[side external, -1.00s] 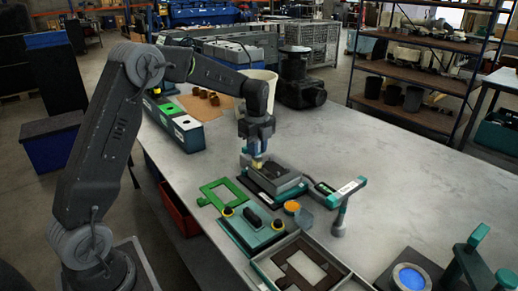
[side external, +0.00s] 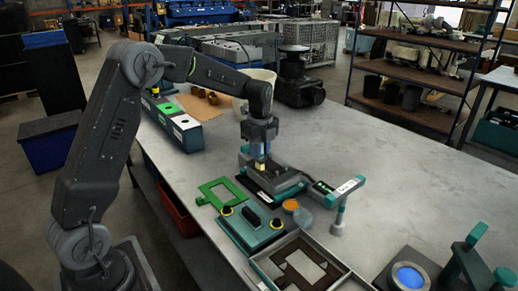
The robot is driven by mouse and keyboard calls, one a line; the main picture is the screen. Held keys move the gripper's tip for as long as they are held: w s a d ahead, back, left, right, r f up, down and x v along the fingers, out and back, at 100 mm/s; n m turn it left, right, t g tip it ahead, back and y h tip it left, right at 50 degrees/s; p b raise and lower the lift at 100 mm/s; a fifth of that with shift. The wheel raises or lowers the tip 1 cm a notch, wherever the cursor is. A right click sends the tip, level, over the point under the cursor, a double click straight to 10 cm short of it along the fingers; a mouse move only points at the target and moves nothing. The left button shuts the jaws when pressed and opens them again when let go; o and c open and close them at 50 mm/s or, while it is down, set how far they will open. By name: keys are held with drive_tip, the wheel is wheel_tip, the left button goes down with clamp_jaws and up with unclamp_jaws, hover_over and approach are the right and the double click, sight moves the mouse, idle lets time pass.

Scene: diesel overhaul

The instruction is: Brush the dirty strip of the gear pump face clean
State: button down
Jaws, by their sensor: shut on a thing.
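The gear pump (side external: 285,179) is a grey block with a flat top face, on a dark and teal base near the middle of the table. Its face shows a darker patch, but the edges of the dirty strip are too small to make out. My gripper (side external: 260,158) points down over the pump's face. It is shut on a small brush (side external: 261,167) with a pale yellowish end, largely hidden by the fingers. The brush end is at or just above the face; I cannot tell whether it touches.
A green frame (side external: 221,192), a teal plate with black and yellow knobs (side external: 250,232) and an orange-topped cup (side external: 291,206) lie in front. A teal-handled tool (side external: 341,205) stands right. The table's right rear is clear.

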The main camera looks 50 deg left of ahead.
drive_tip(key=shift+d, duration=0.15)
drive_tip(key=shift+d, duration=0.8)
drive_tip(key=shift+d, duration=0.9)
drive_tip(key=shift+d, duration=0.1)
drive_tip(key=shift+d, duration=0.85)
drive_tip(key=shift+a, duration=0.15)
drive_tip(key=shift+a, duration=0.85)
drive_tip(key=shift+a, duration=0.15)
